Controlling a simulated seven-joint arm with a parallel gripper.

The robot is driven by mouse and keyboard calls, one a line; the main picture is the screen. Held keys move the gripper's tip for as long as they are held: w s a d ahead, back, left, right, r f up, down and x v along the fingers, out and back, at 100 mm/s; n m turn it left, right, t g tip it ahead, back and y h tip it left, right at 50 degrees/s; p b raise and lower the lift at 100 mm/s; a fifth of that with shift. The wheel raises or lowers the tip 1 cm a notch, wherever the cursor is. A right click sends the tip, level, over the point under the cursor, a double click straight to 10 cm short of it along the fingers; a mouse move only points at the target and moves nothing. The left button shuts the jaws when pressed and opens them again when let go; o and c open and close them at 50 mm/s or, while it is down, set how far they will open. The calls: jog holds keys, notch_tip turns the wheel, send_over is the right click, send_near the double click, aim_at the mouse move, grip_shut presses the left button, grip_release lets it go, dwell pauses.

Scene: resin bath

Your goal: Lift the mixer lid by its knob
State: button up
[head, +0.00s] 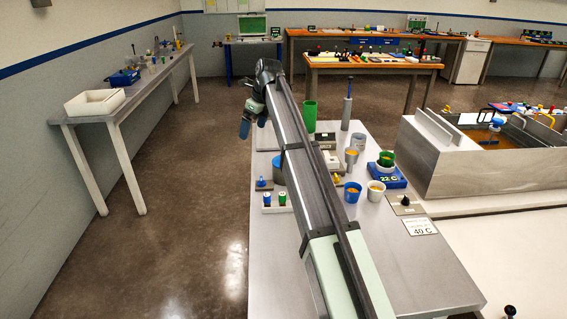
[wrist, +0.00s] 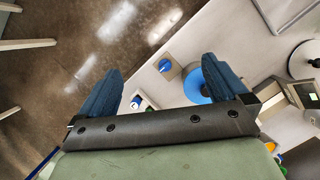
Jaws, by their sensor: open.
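My gripper (head: 254,122) is open and empty, raised over the far left edge of the bench; its two blue fingers spread wide in the wrist view (wrist: 163,78). A blue round thing (wrist: 197,88) lies below, partly covered by the right finger; it is mostly behind my arm in the head view (head: 277,172). A pale grey disc with a black knob (wrist: 301,62) is cut off at the right edge of the wrist view. I cannot tell for sure which of these is the mixer lid. Neither is touched by the fingers.
A small block with a blue knob (wrist: 166,66) and a white rack of small bottles (head: 268,209) stand near the bench's left edge. A green cylinder (head: 309,117), several cups and a blue 22 C unit (head: 389,178) stand around. Floor lies left of the bench.

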jog(key=d+m+h, duration=0.2)
jog(key=d, duration=1)
jog(key=shift+g, duration=0.3)
jog(key=f, duration=0.4)
jog(key=w+a+f, duration=0.1)
jog(key=f, duration=0.3)
jog(key=w+f, duration=0.1)
jog(key=f, duration=0.4)
jog(key=shift+a, duration=0.2)
jog(key=shift+c, duration=0.4)
jog(key=c, duration=0.6)
